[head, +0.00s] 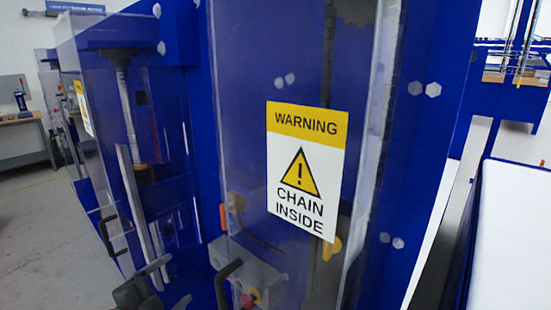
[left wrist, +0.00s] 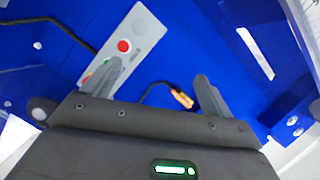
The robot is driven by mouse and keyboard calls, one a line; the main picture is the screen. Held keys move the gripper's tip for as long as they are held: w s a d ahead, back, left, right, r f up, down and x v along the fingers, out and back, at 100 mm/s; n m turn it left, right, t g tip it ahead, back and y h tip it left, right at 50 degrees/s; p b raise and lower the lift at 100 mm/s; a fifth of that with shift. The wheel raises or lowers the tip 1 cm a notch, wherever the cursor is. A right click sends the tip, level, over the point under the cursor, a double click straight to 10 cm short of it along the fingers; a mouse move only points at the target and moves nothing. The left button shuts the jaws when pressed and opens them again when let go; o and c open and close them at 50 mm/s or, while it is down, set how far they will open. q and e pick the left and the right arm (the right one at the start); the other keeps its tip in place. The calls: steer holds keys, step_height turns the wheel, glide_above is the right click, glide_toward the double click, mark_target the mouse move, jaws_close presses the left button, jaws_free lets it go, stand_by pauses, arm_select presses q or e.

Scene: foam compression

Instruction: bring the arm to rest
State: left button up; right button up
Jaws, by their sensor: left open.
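My left gripper (head: 178,279) shows at the bottom of the head view, low in front of the blue machine (head: 425,130). Its two grey fingers are spread with nothing between them. In the left wrist view, the open left gripper (left wrist: 158,75) faces blue panels. One finger overlaps a grey control box (left wrist: 128,40) with a red button (left wrist: 124,46) in that picture; I cannot tell whether they touch. The control box also shows in the head view (head: 252,268), to the right of the gripper. My right gripper is in neither view.
A clear cover with a yellow and white warning sign (head: 308,170) stands upright in front. A dark cable with an orange end (left wrist: 183,98) lies near the fingers. Open floor (head: 40,230) shows at left.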

arm_select(q)
steer(key=s+a+f+n+g+y, duration=0.1)
steer(key=s+f+n+g+y, duration=0.2)
steer(key=s+f+n, duration=0.4)
steer(key=s+a+f+n+g+y, duration=0.1)
steer(key=s+f+n+g+y, duration=0.2)
steer(key=f, duration=0.7)
steer(key=s+d+f+n+g, duration=0.1)
steer(key=s+f+n+g, duration=0.2)
steer(key=s, duration=0.5)
steer(key=s+d+f+n+g, duration=0.1)
steer(key=s+f+n+g, duration=0.15)
steer(key=s+f, duration=0.45)
step_height(320, 180, down, 26)
steer(key=s+m+g, duration=0.1)
steer(key=s+g, duration=0.1)
steer(key=s, duration=0.1)
steer(key=s+a+f+b, duration=0.1)
steer(key=s+a+f, duration=0.2)
steer(key=s+f, duration=1.2)
steer(key=shift+s+f+g, duration=0.15)
steer(key=shift+s+g, duration=0.05)
steer(key=shift+g, duration=0.15)
steer(key=shift+a, duration=0.1)
